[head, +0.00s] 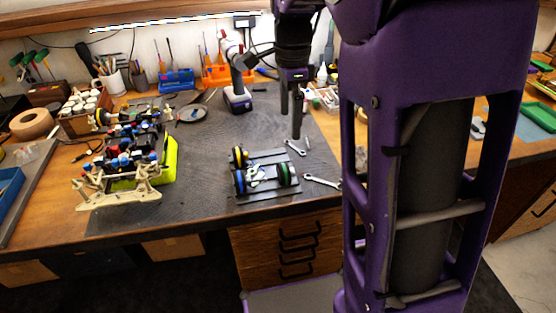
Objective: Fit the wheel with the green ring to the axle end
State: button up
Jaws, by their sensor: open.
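The wheel with the green ring (283,174) is at the right side of a dark slatted rack (262,195) on the bench mat. A wheel with a blue ring (240,183) and one with a yellow ring (239,155) are at the rack's left side. My gripper (291,122) points down, open and empty, above and behind the rack, apart from the wheels.
Two wrenches (322,182) (295,147) lie right of the rack. A cordless drill (238,98) stands behind it. Tool holders (176,82) and a box of white rolls (86,105) line the back. The mat (208,180) is clear between chassis and rack. My purple arm hides much of the right.

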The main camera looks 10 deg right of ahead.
send_near(284, 166)
jog(key=f, duration=0.2)
jog(key=d+f, duration=0.1)
jog(key=f, duration=0.2)
jog(key=shift+w+f, duration=0.2)
jog(key=shift+f, duration=0.1)
jog(key=shift+s+a+f+b, duration=0.1)
jog(key=shift+a+f+b, duration=0.15)
jog(key=shift+f, duration=1.1)
jog(key=shift+s+a+f+b, duration=0.1)
jog(key=shift+a+f+b, duration=0.1)
jog(key=shift+f, duration=1.15)
jog(key=shift+c, duration=0.3)
jog(key=c, duration=1.3)
jog(key=shift+o, duration=0.2)
jog(key=shift+r, duration=0.1)
